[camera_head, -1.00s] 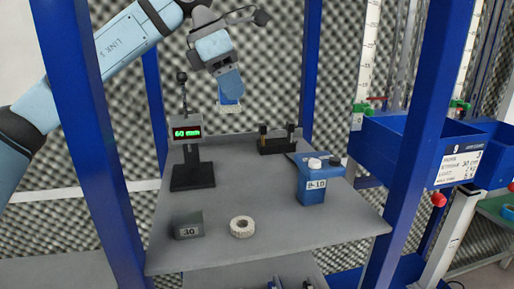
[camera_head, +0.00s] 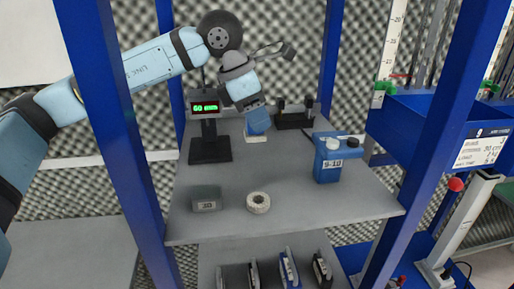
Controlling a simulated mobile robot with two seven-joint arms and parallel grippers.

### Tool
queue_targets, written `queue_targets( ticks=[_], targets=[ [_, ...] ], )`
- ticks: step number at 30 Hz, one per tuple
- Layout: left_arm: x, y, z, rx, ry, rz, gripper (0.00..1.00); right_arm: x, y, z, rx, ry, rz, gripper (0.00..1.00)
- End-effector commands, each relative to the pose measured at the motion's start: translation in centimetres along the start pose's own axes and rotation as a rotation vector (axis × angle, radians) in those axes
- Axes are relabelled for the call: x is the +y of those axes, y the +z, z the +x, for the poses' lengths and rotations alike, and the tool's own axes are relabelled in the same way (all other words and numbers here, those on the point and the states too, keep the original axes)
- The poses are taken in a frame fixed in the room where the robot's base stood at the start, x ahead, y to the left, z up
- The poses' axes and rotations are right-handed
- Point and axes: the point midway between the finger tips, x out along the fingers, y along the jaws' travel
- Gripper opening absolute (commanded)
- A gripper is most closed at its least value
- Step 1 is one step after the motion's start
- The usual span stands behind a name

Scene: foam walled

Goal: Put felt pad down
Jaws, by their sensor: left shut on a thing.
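My left gripper (camera_head: 257,127) comes in from the upper left and points down over the back part of the grey shelf (camera_head: 300,205). Its blue fingers are shut on a small whitish felt pad (camera_head: 257,139), which shows just below the fingertips. The fingers hide part of the pad. I cannot tell whether the pad touches the shelf or hangs just above it. My right gripper is not in view.
A black stand with a green display (camera_head: 206,107) is left of the gripper; a black fixture (camera_head: 294,121) is behind it. A blue box (camera_head: 328,165), a grey block (camera_head: 206,199) and a white roll (camera_head: 258,202) stand on the shelf. Blue posts frame it.

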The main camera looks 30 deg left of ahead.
Motion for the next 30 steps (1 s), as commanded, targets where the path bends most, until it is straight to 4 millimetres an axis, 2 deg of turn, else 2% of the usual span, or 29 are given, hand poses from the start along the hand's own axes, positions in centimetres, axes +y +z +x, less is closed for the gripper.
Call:
queue_targets(
  ticks=[3,11,18,25,26,28,30],
  targets=[
    [0.0,-0.8,1.9,0.000,-0.001,-0.001,0.14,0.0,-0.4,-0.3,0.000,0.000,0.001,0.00],
    [0.0,-1.6,3.7,0.001,0.000,-0.001,0.14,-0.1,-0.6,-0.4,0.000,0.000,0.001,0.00],
    [0.0,-3.0,7.1,0.001,0.000,-0.002,0.14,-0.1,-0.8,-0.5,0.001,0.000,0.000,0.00],
    [0.0,-3.1,7.6,0.001,-0.001,-0.001,0.14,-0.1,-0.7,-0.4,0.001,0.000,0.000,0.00],
    [0.0,-3.2,7.6,0.002,-0.002,-0.001,0.43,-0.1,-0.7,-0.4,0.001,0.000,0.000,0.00],
    [0.0,-3.2,7.6,0.002,-0.002,-0.001,0.59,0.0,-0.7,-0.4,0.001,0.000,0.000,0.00],
    [0.0,-3.1,7.5,0.001,-0.001,-0.001,0.61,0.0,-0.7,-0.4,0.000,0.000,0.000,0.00]
  ],
)
